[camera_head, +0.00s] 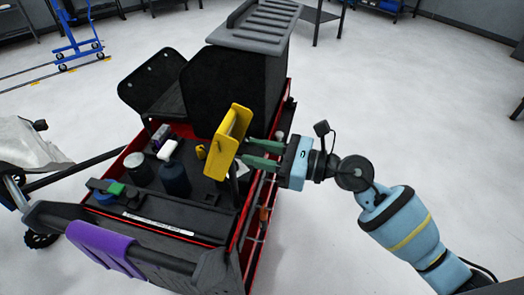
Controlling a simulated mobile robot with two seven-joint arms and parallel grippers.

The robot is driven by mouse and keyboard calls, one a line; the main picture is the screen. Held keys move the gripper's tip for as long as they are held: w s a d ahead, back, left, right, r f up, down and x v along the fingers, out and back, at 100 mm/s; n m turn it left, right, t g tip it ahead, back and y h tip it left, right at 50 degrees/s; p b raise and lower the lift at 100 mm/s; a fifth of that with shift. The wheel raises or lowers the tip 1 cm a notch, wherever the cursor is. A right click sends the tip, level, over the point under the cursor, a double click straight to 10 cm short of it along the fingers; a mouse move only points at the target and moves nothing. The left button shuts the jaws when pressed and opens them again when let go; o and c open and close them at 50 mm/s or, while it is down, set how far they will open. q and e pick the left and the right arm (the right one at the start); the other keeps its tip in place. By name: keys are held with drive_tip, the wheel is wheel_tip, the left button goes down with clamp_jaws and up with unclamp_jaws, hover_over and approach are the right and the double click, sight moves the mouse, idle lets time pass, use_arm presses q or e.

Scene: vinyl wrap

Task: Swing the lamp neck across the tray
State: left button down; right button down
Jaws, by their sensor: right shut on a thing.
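The lamp has a yellow box-shaped head (217,150) that stands tilted over the right side of the tray. A short dark stem, which looks like the lamp neck (234,188), runs down below the head. The tray (135,143) is the black, red-edged top of a cart. My right gripper (246,154) comes in from the right with green fingers. It is shut on the lamp at the right side of the yellow head. The fingertips are partly hidden behind the head, so the exact contact does not show. My left gripper is not in view.
On the tray stand a dark blue jar (174,180), a grey-lidded jar (137,168) and a white item (168,151). A black bin (222,85) rises behind. A purple cloth (105,248) hangs on the front handle.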

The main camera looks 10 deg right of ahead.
idle(0.3)
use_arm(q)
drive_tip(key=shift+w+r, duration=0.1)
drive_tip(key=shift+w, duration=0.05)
use_arm(e)
drive_tip(key=c, duration=1)
unclamp_jaws()
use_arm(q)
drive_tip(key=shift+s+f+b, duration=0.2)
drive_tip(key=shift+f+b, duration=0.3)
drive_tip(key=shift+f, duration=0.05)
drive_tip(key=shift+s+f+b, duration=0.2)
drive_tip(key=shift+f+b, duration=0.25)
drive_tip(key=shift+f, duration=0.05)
use_arm(e)
drive_tip(key=v, duration=0.7)
drive_tip(key=shift+s+d, duration=0.2)
drive_tip(key=shift+d, duration=0.15)
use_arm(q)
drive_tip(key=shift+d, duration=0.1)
